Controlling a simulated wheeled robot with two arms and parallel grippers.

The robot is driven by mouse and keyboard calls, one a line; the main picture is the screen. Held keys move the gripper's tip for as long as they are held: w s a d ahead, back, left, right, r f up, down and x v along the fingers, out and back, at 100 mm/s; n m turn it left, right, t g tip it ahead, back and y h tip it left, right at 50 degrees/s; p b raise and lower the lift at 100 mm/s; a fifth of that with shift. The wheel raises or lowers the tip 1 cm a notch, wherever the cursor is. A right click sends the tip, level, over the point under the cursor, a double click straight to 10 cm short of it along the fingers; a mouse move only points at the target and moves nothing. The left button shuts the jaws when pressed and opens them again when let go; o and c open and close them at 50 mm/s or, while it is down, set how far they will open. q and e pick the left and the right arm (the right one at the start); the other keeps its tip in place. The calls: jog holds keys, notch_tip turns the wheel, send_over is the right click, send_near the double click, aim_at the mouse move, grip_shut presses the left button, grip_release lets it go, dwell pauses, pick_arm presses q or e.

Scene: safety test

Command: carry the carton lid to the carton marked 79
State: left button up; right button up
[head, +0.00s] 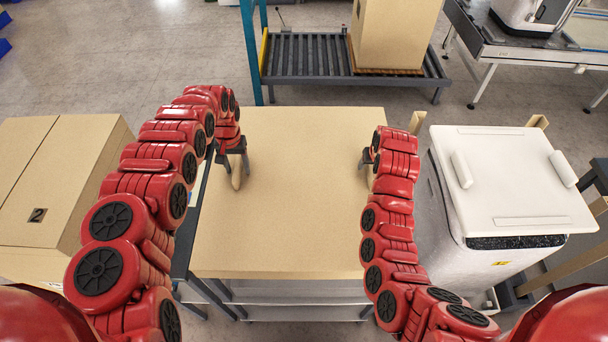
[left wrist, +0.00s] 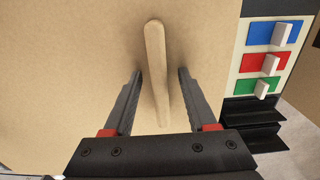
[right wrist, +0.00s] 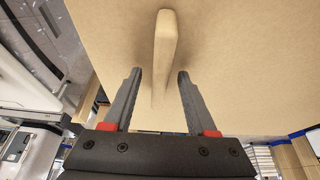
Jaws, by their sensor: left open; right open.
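The carton lid (head: 285,190) is a large flat tan board. It lies on a grey cart (head: 290,298) in front of me. It has a bar handle near each side edge. My left gripper (head: 235,174) is open over the left handle (left wrist: 155,45); in the left wrist view, its fingers stand on both sides of the bar, apart from it. My right gripper (head: 367,160) is open at the right handle (right wrist: 164,40), with a finger on each side of it. I cannot read the number 79 on any carton in view.
A closed carton (head: 60,180) with a dark label reading 2 stands at the left. Another carton (head: 394,35) stands on a roller conveyor (head: 310,60) behind the cart. A white lidded bin (head: 505,180) stands close on the right. Floor shows between cart and conveyor.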

pick_arm(q)
grip_shut()
pick_arm(e)
grip_shut()
pick_arm(q)
jog(key=shift+w+r, duration=0.1)
dwell(1.1)
